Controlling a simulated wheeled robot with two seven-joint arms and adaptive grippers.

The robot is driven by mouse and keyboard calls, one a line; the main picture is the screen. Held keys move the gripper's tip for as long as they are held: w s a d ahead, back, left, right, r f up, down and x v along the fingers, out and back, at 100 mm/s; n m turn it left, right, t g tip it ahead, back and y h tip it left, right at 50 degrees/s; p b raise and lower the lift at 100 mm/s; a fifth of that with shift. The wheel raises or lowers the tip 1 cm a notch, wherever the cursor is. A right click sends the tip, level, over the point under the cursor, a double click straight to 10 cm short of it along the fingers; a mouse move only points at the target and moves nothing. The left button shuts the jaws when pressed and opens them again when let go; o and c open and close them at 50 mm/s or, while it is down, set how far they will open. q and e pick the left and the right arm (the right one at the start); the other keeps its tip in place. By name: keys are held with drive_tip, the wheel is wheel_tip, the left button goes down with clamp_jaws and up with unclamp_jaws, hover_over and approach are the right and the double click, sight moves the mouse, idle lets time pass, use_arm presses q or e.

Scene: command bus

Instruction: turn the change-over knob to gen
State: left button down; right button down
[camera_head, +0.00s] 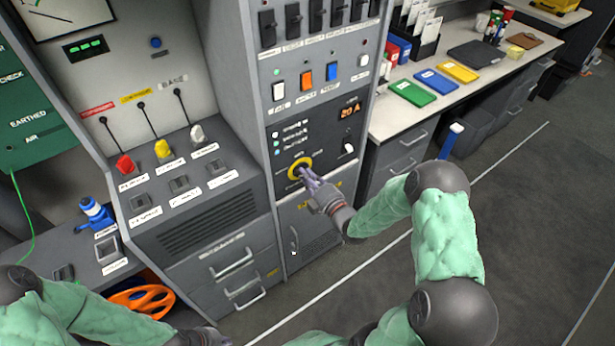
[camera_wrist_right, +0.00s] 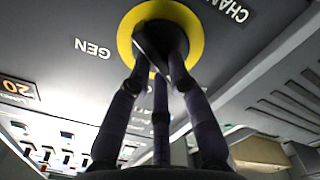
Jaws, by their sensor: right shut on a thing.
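The change-over knob is a dark handle on a round yellow plate (camera_head: 293,172), set in the grey panel at the middle of the head view. In the right wrist view the yellow plate (camera_wrist_right: 193,22) fills the top, with the dark handle (camera_wrist_right: 152,45) across it. The word GEN (camera_wrist_right: 92,48) is printed left of the plate. My right gripper (camera_head: 309,177) is closed around the handle, its fingers (camera_wrist_right: 158,72) on both sides of it. Which mark the handle points to is unclear. My left gripper (camera_head: 205,338) is at the bottom edge, away from the panel, its fingers not clear.
Above the knob are rocker switches (camera_head: 305,80) and an orange 20 A display (camera_head: 350,110). A sloped console with red, yellow and white plugs (camera_head: 163,150) stands at left. A desk with coloured folders (camera_head: 412,92) is at right. The floor in front is clear.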

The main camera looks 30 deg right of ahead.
drive_tip(key=m, duration=1.5)
drive_tip(key=d+f+m, duration=0.1)
drive_tip(key=m, duration=0.7)
drive_tip(key=shift+m+p, duration=0.3)
idle(0.5)
drive_tip(key=c, duration=1.1)
unclamp_jaws()
drive_tip(key=shift+c, duration=0.2)
